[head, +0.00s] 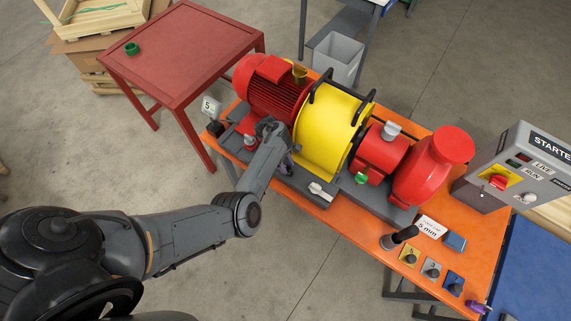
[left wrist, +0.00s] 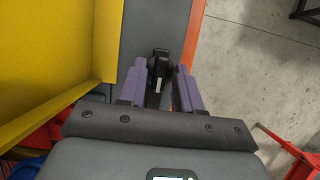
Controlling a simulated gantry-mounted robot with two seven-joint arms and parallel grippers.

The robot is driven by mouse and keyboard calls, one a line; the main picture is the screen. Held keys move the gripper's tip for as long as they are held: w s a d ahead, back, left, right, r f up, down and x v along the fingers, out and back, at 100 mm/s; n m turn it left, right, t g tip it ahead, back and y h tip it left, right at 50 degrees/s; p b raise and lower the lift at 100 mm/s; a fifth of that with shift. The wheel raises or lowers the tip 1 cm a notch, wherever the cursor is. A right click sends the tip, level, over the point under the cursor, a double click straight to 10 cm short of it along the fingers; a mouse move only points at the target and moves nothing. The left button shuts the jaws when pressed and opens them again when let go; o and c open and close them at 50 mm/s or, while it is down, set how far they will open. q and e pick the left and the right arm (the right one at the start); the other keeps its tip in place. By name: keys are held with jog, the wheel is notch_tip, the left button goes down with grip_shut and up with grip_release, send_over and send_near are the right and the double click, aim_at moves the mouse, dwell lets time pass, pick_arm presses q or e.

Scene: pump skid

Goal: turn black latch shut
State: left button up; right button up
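In the left wrist view, the black latch (left wrist: 159,66) sits on the grey base strip beside the yellow guard (left wrist: 50,60). My left gripper (left wrist: 160,76) has its two purple-padded fingers on either side of the latch, apart, with the latch between their tips. Narrow gaps seem to show beside the latch; contact is hard to tell. In the head view, my left gripper (head: 286,163) is low at the near left edge of the yellow guard (head: 325,135), and the latch is hidden there. My right gripper is in neither view.
A red motor (head: 268,88) and a red pump (head: 430,170) flank the guard on the orange bench (head: 355,232). A white-handled latch (head: 320,190) lies at the guard's near edge. A grey starter box (head: 520,165) stands right. A red table (head: 180,55) stands left.

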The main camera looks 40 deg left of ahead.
pick_arm(q)
grip_shut()
